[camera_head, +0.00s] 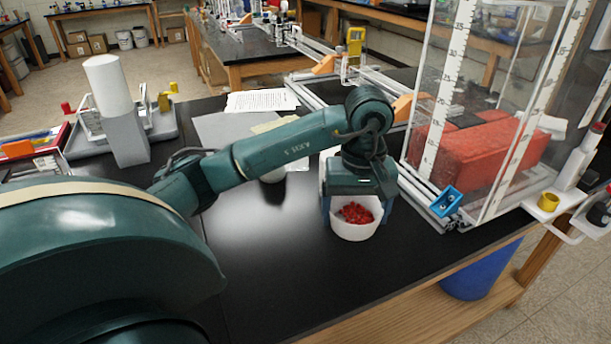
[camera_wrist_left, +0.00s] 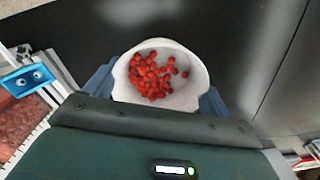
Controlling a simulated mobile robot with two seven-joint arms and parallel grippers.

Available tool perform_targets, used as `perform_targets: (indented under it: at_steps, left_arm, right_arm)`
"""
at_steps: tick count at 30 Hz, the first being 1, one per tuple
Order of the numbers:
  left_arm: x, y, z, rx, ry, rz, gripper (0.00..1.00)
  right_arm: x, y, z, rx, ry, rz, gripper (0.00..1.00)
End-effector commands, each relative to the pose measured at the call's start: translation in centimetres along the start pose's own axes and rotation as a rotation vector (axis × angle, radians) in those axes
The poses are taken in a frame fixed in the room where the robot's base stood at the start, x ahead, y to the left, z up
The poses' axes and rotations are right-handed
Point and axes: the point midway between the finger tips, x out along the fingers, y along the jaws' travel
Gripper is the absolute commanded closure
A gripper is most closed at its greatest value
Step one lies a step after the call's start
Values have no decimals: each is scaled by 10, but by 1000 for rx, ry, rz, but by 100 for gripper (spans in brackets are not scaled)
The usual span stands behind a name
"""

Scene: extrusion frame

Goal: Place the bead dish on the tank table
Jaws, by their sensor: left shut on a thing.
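The bead dish (camera_head: 354,230) is a white round dish with red beads in it. It is at or just above the black tank table (camera_head: 285,265), left of the clear tank (camera_head: 480,110); I cannot tell whether its base touches the top. My left gripper (camera_head: 358,205) points down with its blue fingers on either side of the dish, shut on it. In the left wrist view the dish (camera_wrist_left: 185,95) sits upright between the two fingers, beads inside. My right gripper is in neither view.
A blue clip (camera_head: 446,202) and metal rail lie at the tank's base. Papers (camera_head: 262,101) lie behind my arm, and a grey device with a white cylinder (camera_head: 108,88) stands at left. A blue bin (camera_head: 480,275) is below the table. The front tabletop is clear.

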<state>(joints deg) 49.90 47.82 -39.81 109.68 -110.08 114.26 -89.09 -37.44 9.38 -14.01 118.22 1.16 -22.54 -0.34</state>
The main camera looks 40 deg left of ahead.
Motion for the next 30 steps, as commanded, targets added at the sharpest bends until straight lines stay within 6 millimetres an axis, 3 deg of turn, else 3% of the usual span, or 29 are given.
perform_targets:
  at_steps: [6, 13, 18, 30]
  left_arm:
    - [40, -1, 1, -1, -4, -4, 41]
    - [59, 0, 1, 0, -3, -2, 41]
    - [83, -1, 1, 0, -4, -3, 41]
    - [92, 0, 0, 1, 1, 0, 41]
  right_arm:
    - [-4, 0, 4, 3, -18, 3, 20]
    - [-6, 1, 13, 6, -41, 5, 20]
    - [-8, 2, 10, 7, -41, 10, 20]
    - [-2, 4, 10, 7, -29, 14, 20]
